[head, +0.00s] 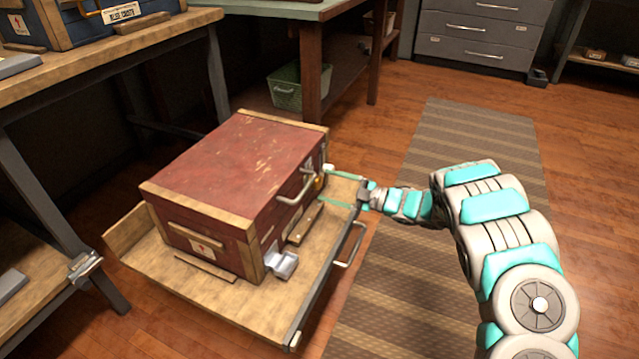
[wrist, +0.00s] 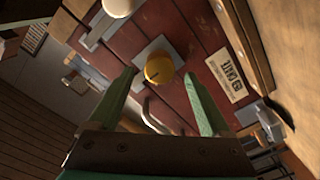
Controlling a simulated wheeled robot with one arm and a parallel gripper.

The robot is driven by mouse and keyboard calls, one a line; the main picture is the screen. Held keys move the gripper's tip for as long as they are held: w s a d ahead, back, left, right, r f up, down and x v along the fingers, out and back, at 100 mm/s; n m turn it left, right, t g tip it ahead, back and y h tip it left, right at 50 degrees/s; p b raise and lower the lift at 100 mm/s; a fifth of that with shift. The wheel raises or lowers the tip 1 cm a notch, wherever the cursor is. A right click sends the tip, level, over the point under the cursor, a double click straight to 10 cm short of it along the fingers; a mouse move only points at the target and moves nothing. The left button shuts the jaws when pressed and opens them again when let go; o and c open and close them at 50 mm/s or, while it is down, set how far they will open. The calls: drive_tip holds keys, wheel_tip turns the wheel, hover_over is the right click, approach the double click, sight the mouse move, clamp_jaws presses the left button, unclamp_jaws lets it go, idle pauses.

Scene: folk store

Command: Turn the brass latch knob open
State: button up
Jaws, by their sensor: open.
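The brass latch knob (wrist: 159,71) is a round yellow knob on a grey square plate, with a dark line across its face. It sits on the red wooden side of a chest (head: 235,165). In the head view only a small part of the knob (head: 319,183) shows, beside the chest's handle. My gripper (head: 333,187) is beside the chest's right face, pointing at it. In the wrist view its two green fingers are spread apart, and the knob appears between their tips. The gap between fingertips and knob is hard to judge; no grip shows.
A grey bar handle (head: 295,187) juts from the chest near the knob. The chest stands on a wooden tray (head: 225,305) with a metal handle (head: 350,245). A workbench (head: 110,55) stands at left. A striped mat (head: 470,140) covers open floor at right.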

sight(320, 184)
drive_tip(key=shift+x, duration=1.85)
clamp_jaws()
